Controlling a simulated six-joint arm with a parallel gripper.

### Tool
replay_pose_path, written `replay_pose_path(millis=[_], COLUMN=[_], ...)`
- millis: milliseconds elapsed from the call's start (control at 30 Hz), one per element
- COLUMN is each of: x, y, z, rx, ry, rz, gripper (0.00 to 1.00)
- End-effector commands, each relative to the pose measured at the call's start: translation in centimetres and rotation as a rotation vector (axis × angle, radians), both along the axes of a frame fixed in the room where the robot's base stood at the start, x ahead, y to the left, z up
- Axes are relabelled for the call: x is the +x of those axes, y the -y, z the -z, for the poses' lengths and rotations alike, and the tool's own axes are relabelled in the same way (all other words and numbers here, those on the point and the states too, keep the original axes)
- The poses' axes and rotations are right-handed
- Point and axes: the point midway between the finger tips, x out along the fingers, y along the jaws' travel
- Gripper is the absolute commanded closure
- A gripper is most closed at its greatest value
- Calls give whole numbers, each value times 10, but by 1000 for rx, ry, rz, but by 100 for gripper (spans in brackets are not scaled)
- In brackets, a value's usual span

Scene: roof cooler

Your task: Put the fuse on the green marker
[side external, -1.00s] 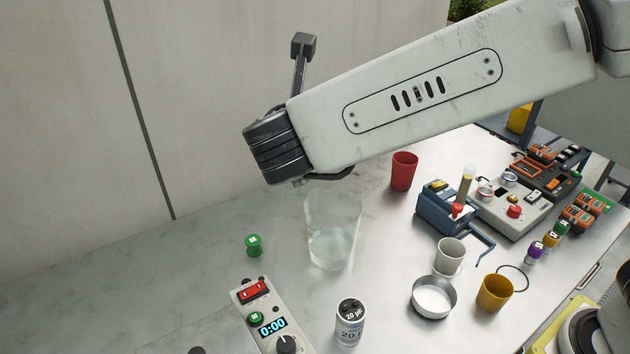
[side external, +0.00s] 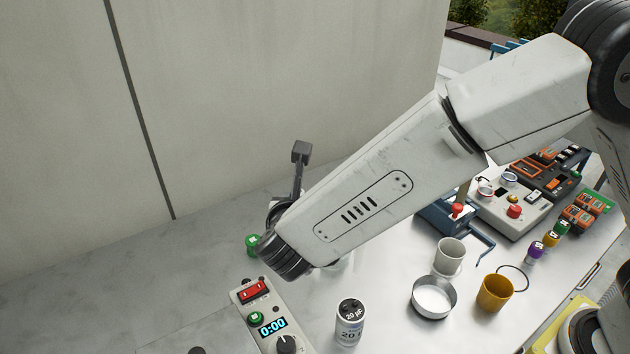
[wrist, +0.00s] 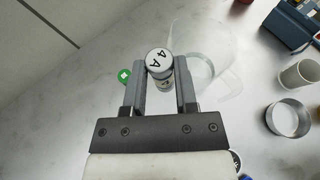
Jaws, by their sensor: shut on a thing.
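The fuse (wrist: 159,62) is a small pale cylinder with a dark-rimmed white top reading "4 A". My gripper (wrist: 158,78) is shut on it, with one finger on each side, in the wrist view. A small round green thing with a white square on top, which looks like the green marker (wrist: 124,75), lies just left of the fuse there. In the side view the green marker (side external: 252,244) is at the back left, partly covered by my wrist. My fingers and the fuse are hidden behind my arm in that view.
A clear glass (wrist: 203,72) stands close right of the fuse. A timer box (side external: 268,320) and a 20 µF capacitor (side external: 350,322) are in front. A metal dish (side external: 433,297), white cup (side external: 449,256) and yellow cup (side external: 494,292) stand right. The left worktop is mostly clear.

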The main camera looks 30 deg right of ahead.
Motion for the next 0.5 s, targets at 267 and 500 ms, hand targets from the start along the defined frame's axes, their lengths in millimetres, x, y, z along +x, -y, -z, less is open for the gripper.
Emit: replay_pose_path(millis=[267, 500], x=[29, 58], y=[-12, -24], z=[15, 28], rx=[0, 0], ry=[0, 0], rz=[0, 0], gripper=[100, 100])
